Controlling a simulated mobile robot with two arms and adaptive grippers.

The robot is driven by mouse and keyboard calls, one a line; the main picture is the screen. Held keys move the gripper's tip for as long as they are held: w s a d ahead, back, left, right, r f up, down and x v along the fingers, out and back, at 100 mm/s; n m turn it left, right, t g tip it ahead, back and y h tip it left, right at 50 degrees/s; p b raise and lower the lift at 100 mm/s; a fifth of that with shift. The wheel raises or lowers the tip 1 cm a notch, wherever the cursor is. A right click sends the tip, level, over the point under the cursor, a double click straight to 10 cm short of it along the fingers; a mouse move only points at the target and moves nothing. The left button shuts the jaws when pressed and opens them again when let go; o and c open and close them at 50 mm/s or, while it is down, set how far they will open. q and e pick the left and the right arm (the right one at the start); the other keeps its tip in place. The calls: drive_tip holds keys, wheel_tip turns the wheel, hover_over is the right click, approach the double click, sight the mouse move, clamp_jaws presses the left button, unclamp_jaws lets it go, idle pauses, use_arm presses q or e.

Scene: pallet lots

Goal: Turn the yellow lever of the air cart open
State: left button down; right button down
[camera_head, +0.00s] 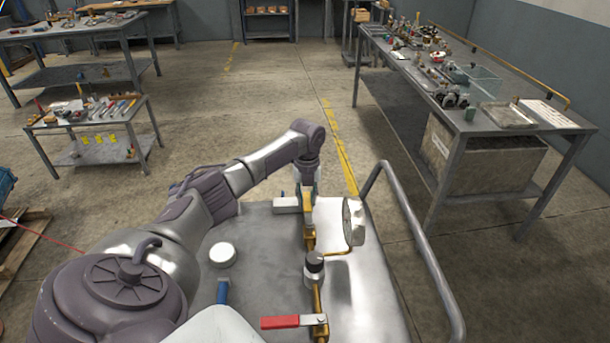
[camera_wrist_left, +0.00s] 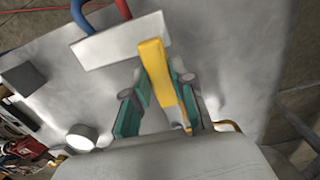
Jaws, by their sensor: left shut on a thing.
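The yellow lever (camera_wrist_left: 160,75) runs out from beside a white block (camera_wrist_left: 105,45) and lies between the teal fingers of my left gripper (camera_wrist_left: 160,104) in the left wrist view. The gripper is shut on the lever. In the head view my left gripper (camera_head: 307,188) points down at the far part of the grey air cart (camera_head: 365,290). The white block (camera_head: 286,204) is just left of it there. The hand hides part of the lever. My right gripper is not in view.
On the cart are a red-handled lever (camera_head: 293,321), a round gauge (camera_head: 353,221), a dark-topped fitting (camera_head: 314,265) and a white round cap (camera_head: 222,253). A grey handrail (camera_head: 425,255) edges the cart's right.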

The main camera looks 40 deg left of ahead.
sight(308, 200)
use_arm(q)
drive_tip(key=shift+d, duration=0.1)
idle(0.3)
drive_tip(key=c, duration=1)
unclamp_jaws()
drive_tip(key=shift+o, duration=0.2)
wheel_tip(308, 200, up, 12)
